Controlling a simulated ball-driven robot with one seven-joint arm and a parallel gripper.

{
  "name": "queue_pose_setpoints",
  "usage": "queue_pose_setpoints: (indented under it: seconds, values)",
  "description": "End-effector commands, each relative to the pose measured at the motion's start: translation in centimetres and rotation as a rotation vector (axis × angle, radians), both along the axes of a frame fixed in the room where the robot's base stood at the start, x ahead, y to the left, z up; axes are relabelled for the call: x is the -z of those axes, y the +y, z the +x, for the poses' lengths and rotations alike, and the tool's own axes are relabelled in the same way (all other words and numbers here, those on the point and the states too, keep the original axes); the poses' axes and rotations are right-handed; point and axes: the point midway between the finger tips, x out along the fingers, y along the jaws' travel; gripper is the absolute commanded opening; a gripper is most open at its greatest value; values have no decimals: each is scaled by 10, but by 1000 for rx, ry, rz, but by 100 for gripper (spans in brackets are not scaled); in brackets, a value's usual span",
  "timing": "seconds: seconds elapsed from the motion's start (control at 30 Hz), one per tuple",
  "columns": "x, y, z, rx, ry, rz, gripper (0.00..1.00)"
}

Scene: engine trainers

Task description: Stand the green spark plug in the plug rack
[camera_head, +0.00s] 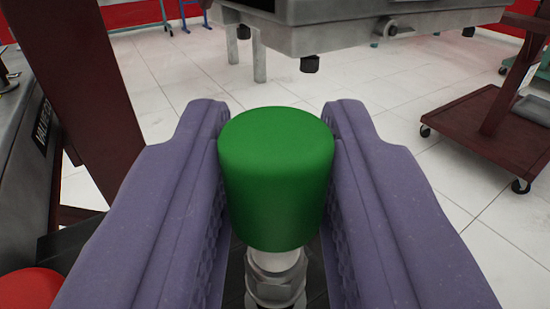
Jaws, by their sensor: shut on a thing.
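The green spark plug (276,180) is in the middle of the view, with its green cap up and its white and metal body (276,272) below. My gripper (276,175) has one purple jaw on each side of the green cap and is shut on it. The plug looks roughly upright. Its lower end is hidden at the bottom of the picture, so I cannot tell what is under it. I cannot make out the plug rack for certain; a dark surface shows behind and below the plug.
A red rounded thing (30,289) sits at the lower left. A dark red post (82,90) and a grey engine trainer part (25,150) stand at the left. A grey machine (350,25) is at the top, and a wheeled dark red stand (490,120) at the right. White tiled floor between is clear.

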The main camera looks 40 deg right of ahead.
Motion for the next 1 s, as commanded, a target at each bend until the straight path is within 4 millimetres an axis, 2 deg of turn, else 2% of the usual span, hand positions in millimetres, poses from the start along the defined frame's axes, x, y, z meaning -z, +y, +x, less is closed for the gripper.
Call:
queue_pose_setpoints:
  seconds: [0.6, 1.0]
  values:
    - [12, 0, 0, -1, 0, 0, 0]
    - [13, 0, 0, -1, 0, 0, 0]
